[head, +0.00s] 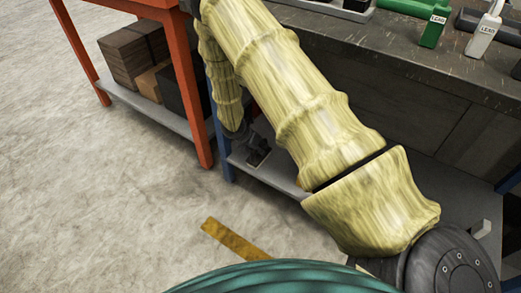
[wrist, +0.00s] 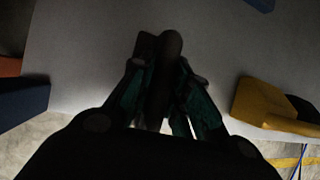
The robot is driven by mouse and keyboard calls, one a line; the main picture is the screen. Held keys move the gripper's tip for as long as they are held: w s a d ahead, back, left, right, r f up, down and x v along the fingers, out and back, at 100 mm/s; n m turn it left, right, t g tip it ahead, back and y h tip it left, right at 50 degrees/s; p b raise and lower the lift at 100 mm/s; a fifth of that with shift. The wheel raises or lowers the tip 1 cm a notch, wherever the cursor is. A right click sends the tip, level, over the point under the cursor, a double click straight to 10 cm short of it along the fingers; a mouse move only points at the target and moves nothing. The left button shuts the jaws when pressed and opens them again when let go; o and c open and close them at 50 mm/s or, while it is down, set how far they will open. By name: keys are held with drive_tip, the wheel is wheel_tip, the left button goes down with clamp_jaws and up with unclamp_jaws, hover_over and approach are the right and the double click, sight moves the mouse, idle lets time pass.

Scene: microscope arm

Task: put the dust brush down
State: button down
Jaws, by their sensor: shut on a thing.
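My gripper (wrist: 161,85) is in the middle of the wrist view, with its dark green fingers shut on a dark, long thing, which I take to be the dust brush (wrist: 170,48). The brush is in deep shadow, so its bristles and details do not show. It is over a grey shelf surface (wrist: 90,45); I cannot tell whether it touches it. In the head view my gripper (head: 258,152) is small and dark, low beside the workbench's lower shelf (head: 275,178). The brush cannot be made out there.
A yellow object (wrist: 265,103) lies at the right in the wrist view. Blue legs (head: 221,130) and an orange-framed table (head: 190,90) with boxes (head: 133,55) stand close by. The benchtop (head: 400,45) holds bottles (head: 484,32). Open floor (head: 90,200) is at the left.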

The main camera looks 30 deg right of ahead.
drive_tip(key=c, duration=1.4)
unclamp_jaws()
drive_tip(key=shift+o, duration=0.2)
